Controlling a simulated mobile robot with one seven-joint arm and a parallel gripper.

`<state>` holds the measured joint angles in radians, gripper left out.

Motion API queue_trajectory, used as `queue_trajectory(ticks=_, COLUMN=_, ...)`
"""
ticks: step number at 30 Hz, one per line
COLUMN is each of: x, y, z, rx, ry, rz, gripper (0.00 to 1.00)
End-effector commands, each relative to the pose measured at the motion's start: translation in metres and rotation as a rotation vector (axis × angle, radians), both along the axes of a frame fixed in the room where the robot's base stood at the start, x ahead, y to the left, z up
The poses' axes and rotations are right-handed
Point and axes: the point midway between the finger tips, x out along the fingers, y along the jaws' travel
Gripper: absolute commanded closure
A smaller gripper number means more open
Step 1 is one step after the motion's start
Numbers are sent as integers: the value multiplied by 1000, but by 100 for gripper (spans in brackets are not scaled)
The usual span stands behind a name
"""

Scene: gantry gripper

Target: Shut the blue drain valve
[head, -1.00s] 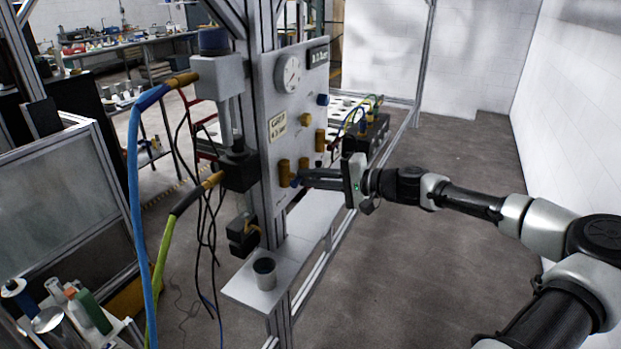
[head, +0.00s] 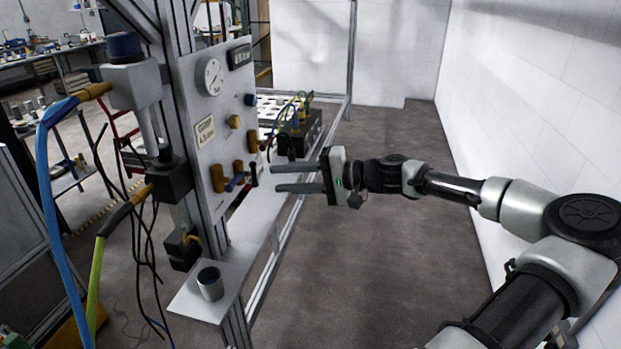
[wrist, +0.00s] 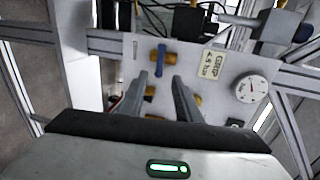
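The blue valve handle (head: 236,181) sits low on the grey panel, among brass fittings (head: 218,178). In the wrist view the blue handle (wrist: 161,60) lies across a brass body (wrist: 173,57), with brass showing on both sides of it. My gripper (head: 274,178) is open and empty, to the right of the panel in the head view, its two fingers apart and pointing at the panel. In the wrist view my gripper (wrist: 165,76) shows the blue handle beyond its fingertips, apart from them.
A round gauge (head: 210,76) and a blue knob (head: 250,99) are higher on the panel. A grey cup (head: 210,283) stands on the shelf below. Open floor (head: 350,270) lies right of the frame.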

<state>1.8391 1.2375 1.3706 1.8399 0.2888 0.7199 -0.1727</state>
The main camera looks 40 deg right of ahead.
Motion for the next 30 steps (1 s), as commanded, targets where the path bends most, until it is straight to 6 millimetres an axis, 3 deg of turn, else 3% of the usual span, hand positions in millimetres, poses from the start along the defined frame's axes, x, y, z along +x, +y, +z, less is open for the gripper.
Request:
queue_trajectory(ticks=6, x=-34, y=-28, z=8, rx=0, ry=1, rz=-4, gripper=69)
queue_trajectory(ticks=12, x=-49, y=-39, z=12, rx=1, ry=0, rz=-1, gripper=69)
queue_trajectory(ticks=30, x=-51, y=-40, z=13, rx=1, ry=1, rz=0, gripper=69)
